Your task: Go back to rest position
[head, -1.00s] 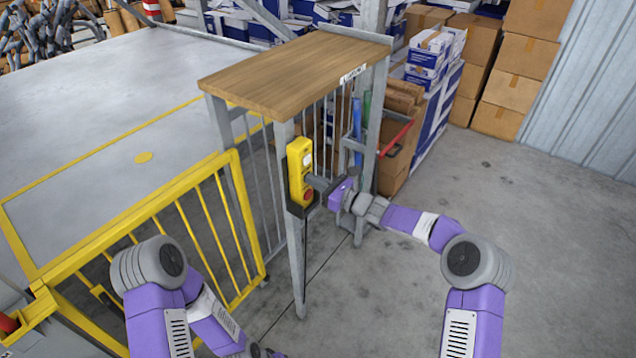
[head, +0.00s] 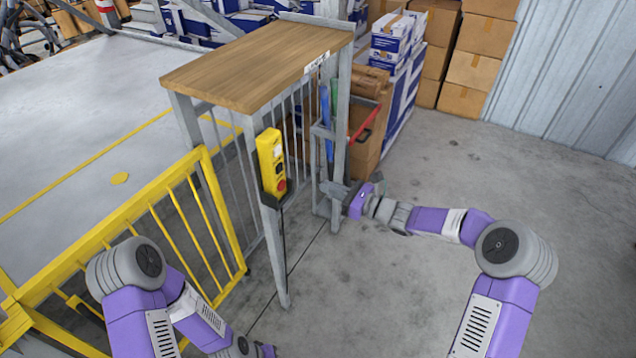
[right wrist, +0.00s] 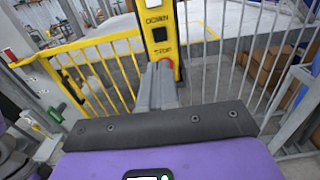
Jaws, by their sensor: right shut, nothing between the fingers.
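My right gripper (head: 328,187) is shut and empty in the head view, to the right of and below the yellow control box (head: 268,165) with a clear gap between them. In the right wrist view its shut fingers (right wrist: 158,82) point at the yellow box (right wrist: 160,30), which carries the words DOWN and STOP. My left arm hangs low at the left. Only a small purple piece of its gripper end (head: 266,350) shows at the bottom edge, and its fingers cannot be made out.
A wooden-topped stand (head: 255,65) on grey legs carries the control box. A yellow railing (head: 130,225) borders the grey platform (head: 75,95) at the left. A red-handled cart (head: 368,122) and stacked cartons (head: 478,68) stand behind. The floor (head: 540,190) at the right is clear.

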